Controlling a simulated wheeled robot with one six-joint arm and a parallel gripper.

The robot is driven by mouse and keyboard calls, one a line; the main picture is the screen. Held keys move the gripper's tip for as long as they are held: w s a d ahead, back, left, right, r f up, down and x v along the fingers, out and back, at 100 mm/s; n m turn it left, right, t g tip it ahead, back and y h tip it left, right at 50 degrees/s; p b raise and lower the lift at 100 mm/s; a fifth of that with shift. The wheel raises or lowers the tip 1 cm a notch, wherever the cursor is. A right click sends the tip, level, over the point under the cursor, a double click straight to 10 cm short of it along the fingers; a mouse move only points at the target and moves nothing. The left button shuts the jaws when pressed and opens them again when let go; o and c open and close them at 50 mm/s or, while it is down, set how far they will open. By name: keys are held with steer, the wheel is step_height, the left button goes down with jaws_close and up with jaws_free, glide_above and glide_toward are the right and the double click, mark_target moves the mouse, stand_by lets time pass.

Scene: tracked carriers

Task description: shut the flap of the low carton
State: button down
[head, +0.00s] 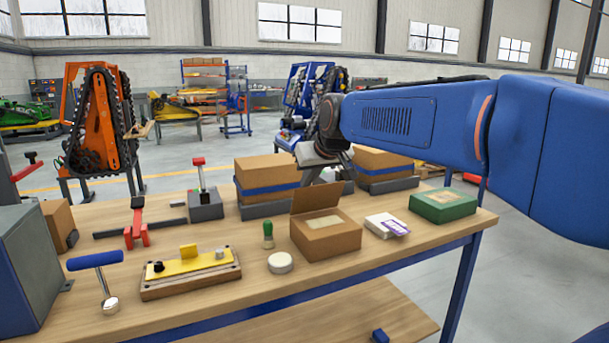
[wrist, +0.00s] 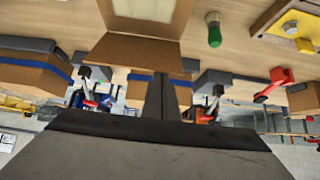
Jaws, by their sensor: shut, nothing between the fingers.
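The low carton (head: 335,243) is an open brown box near the middle of the workbench, with a pale panel inside. Its flap (head: 314,198) stands up from the far edge, leaning slightly back. In the wrist view the flap (wrist: 135,52) lies just ahead of my fingers, with the carton's opening (wrist: 143,10) beyond it. My gripper (head: 308,179) is shut and empty, behind the flap on its far side. The fingertips also show in the wrist view (wrist: 161,76), close to the flap's upper edge. I cannot tell whether they touch it. The head view partly hides the fingers.
Blue-banded boxes (head: 267,173) (head: 383,162) on grey bases stand behind. A green-handled tool (head: 268,234) and a white disc (head: 280,263) are left of the carton. A white packet (head: 386,225) and a green box (head: 443,206) are right. A yellow fixture (head: 190,266) lies farther left.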

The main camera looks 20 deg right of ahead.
steer(key=s+f, duration=0.1)
steer(key=s+f+t, duration=0.1)
steer(key=s, duration=0.1)
steer(key=s+f+t, duration=0.1)
steer(key=s, duration=0.1)
steer(key=shift+s+f, duration=0.25)
steer(key=shift+f, duration=0.15)
steer(key=shift+s+f, duration=0.1)
steer(key=shift+f, duration=0.1)
steer(key=shift+s+f, duration=0.35)
steer(key=shift+f, duration=0.2)
steer(key=shift+s+f, duration=0.35)
steer(key=shift+f, duration=0.2)
steer(key=shift+s+f, duration=0.2)
steer(key=shift+f, duration=0.3)
steer(key=shift+s+f, duration=0.2)
steer(key=shift+f, duration=0.3)
